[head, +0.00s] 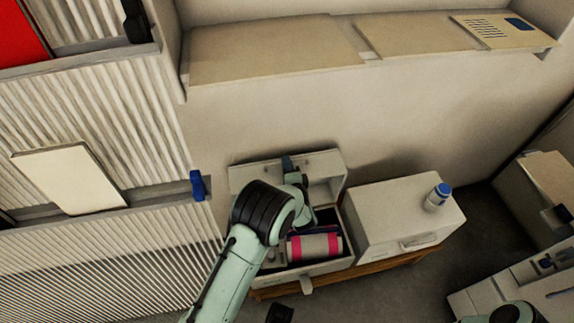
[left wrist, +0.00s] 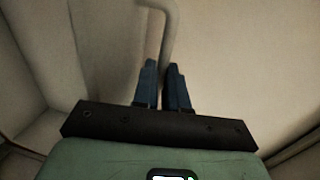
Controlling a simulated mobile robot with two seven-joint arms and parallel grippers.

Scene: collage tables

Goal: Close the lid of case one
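An open pale case (head: 318,268) stands on a low wooden bench. Its lid (head: 325,168) is raised, leaning back towards the wall. My left arm reaches over the case from below, and my left gripper (head: 288,165) is at the raised lid. In the left wrist view, the blue fingers of the gripper (left wrist: 163,82) are close together, with a pale bent handle (left wrist: 170,28) running down between their tips. My arm hides part of the lid and the left side of the case. My right gripper is out of view.
A rolled pink and white bundle (head: 314,246) lies in the open case. A closed pale case (head: 390,222) stands to its right, with a blue-capped bottle (head: 438,197) on top. A wall is behind, and the wooden bench (head: 400,262) ends at the front.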

